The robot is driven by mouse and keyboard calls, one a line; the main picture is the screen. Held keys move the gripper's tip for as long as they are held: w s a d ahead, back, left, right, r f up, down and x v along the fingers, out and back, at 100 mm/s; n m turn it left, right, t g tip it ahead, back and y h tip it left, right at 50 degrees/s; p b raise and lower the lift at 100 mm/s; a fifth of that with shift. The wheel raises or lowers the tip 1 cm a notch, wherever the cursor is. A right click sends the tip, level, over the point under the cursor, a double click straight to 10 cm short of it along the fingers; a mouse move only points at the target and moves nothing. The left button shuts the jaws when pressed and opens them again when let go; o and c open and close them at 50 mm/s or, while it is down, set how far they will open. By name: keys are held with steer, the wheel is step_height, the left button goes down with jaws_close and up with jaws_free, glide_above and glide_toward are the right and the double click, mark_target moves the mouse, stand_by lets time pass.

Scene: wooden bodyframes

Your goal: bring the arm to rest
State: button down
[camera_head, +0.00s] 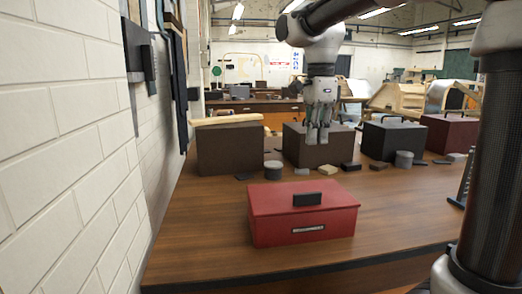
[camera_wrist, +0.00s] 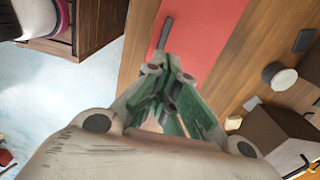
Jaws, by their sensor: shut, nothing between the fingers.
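My gripper (camera_head: 318,138) hangs fingers down from the arm at the upper middle of the head view, in front of a dark box. It is shut and holds nothing. In the wrist view, my gripper (camera_wrist: 165,85) shows its green-sided fingers brought together. A red lidded box (camera_head: 302,212) with a black handle stands on the wooden table (camera_head: 195,255), closer to the head camera than the gripper. The red box (camera_wrist: 200,45) also shows beyond the fingers in the wrist view, with no contact visible.
Dark boxes (camera_head: 228,152) stand in a row along the table's back, among several small blocks and a round grey piece (camera_head: 273,170). A white brick wall (camera_head: 60,120) closes the left side. The table's front left is clear.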

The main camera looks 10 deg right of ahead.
steer(key=s+d+f+n+t, duration=0.2)
steer(key=s+d+f+n, duration=0.2)
steer(key=s+n, duration=0.5)
steer(key=s+d+f+n+t, duration=0.2)
steer(key=s+d+f+n, duration=0.3)
steer(key=s, duration=0.5)
steer(key=d+n, duration=0.2)
steer(key=n, duration=0.1)
steer(key=shift+s+d+n+t, duration=0.15)
steer(key=shift+s+n+t, duration=0.15)
steer(key=shift+s+n, duration=0.1)
